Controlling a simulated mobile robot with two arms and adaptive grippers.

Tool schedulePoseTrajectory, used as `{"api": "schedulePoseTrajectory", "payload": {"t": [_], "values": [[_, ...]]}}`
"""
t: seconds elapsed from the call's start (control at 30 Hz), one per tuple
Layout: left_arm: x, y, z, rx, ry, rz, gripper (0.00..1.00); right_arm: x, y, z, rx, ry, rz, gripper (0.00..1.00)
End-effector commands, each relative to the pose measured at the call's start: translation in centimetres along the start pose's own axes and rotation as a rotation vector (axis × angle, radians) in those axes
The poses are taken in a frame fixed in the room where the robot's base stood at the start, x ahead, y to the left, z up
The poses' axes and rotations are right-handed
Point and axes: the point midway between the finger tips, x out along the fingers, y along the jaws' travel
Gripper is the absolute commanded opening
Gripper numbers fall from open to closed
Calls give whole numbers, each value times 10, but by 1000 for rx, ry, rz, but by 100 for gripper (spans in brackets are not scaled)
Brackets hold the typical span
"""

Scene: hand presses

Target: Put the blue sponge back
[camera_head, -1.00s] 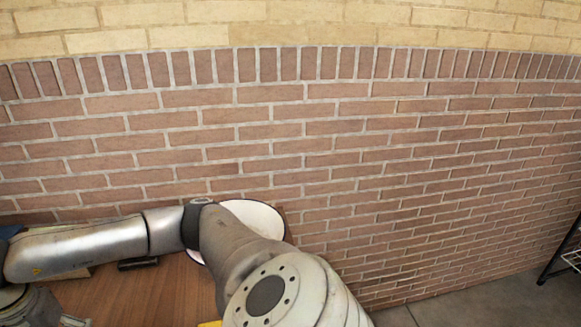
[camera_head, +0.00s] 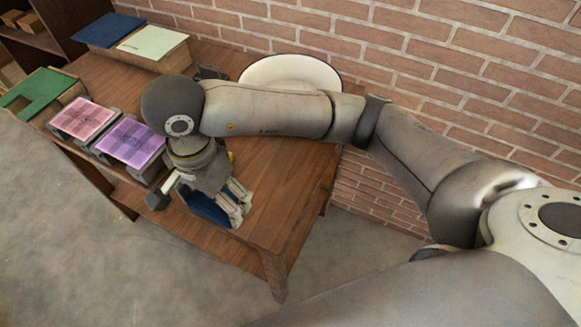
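A blue piece (camera_head: 207,209), likely the blue sponge, shows at the front edge of the wooden table, partly hidden by my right gripper. My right arm comes in from the right and crosses over the table. My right gripper (camera_head: 236,206) points down at the table's front edge, right beside the blue piece. I cannot tell whether its fingers hold the blue piece or only stand next to it. My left gripper is not in view.
Pink (camera_head: 84,120) and purple (camera_head: 130,142) presses stand at the wooden table's (camera_head: 275,215) left front, a green one (camera_head: 36,92) further left. Blue (camera_head: 108,30) and pale green (camera_head: 152,42) sheets lie at the back. A white round plate (camera_head: 290,70) is by the brick wall.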

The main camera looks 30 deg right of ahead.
Motion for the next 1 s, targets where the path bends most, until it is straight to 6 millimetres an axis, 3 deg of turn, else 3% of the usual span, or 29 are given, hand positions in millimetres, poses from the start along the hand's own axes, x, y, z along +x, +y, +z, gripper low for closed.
{"api": "schedulePoseTrajectory", "payload": {"t": [0.37, 0.5, 0.87, 1.0], "values": [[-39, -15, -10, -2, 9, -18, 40, 35, 12, -89, 10, 0, 10, 62], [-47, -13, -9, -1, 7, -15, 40, 64, 13, -108, 7, -1, 9, 62], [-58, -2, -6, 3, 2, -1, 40, 97, 16, -134, 5, 0, 7, 62], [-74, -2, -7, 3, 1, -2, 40, 114, 15, -132, 2, -3, 6, 62]]}}
